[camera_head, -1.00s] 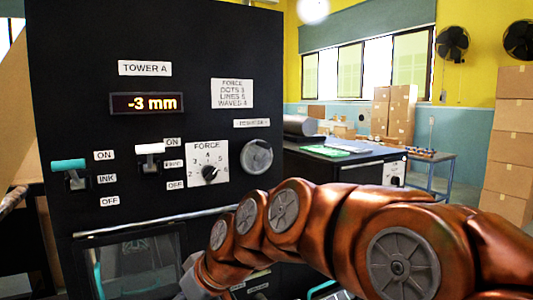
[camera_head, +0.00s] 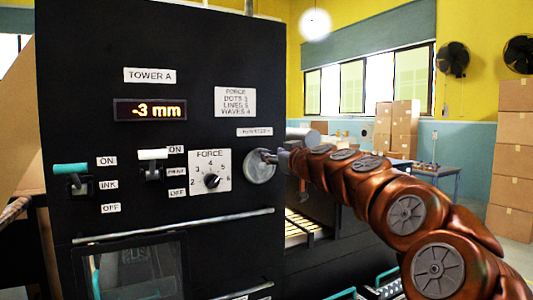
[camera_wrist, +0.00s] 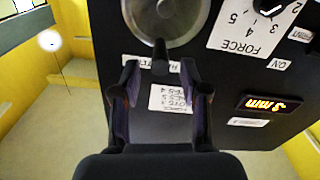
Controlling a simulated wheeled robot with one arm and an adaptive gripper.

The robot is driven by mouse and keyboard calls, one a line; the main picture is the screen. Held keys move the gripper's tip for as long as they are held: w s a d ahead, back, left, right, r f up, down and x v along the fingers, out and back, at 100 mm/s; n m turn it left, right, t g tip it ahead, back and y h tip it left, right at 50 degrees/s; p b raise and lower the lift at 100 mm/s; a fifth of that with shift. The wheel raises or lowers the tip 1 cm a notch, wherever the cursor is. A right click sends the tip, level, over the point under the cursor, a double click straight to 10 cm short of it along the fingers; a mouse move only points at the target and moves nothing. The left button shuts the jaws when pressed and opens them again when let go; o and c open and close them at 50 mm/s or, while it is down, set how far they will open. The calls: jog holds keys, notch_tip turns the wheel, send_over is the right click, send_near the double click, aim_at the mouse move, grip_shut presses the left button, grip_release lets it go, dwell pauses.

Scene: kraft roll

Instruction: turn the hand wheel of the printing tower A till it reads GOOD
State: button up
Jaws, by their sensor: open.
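The tower A panel (camera_head: 75,135) is a black cabinet front. Its display (camera_head: 149,110) reads -3 mm in amber. The hand wheel (camera_head: 259,170) is a round grey disc at the panel's right edge, right of the FORCE dial. In the wrist view the wheel (camera_wrist: 168,15) fills the top middle, with a dark handle (camera_wrist: 160,58) at its lower rim. My gripper (camera_wrist: 165,80) is open, its two fingers on either side of the handle's end. I cannot tell whether they touch it. In the head view my gripper (camera_head: 272,157) is small and partly covers the wheel.
The FORCE dial (camera_head: 211,181) is close left of the wheel. The print lever (camera_head: 152,164) and the teal ink lever (camera_head: 71,170) are farther left. A metal bar (camera_head: 175,226) runs below them. Cardboard boxes (camera_head: 510,160) are stacked at the far right.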

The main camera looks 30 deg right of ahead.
aim_at(264, 167)
jog(key=w, duration=0.3)
jog(key=shift+w+d+p, duration=0.1)
jog(key=shift+d+p, duration=0.05)
jog(key=shift+p, duration=0.25)
jog(key=shift+w+f, duration=0.1)
jog(key=shift+w, duration=0.8)
grip_shut()
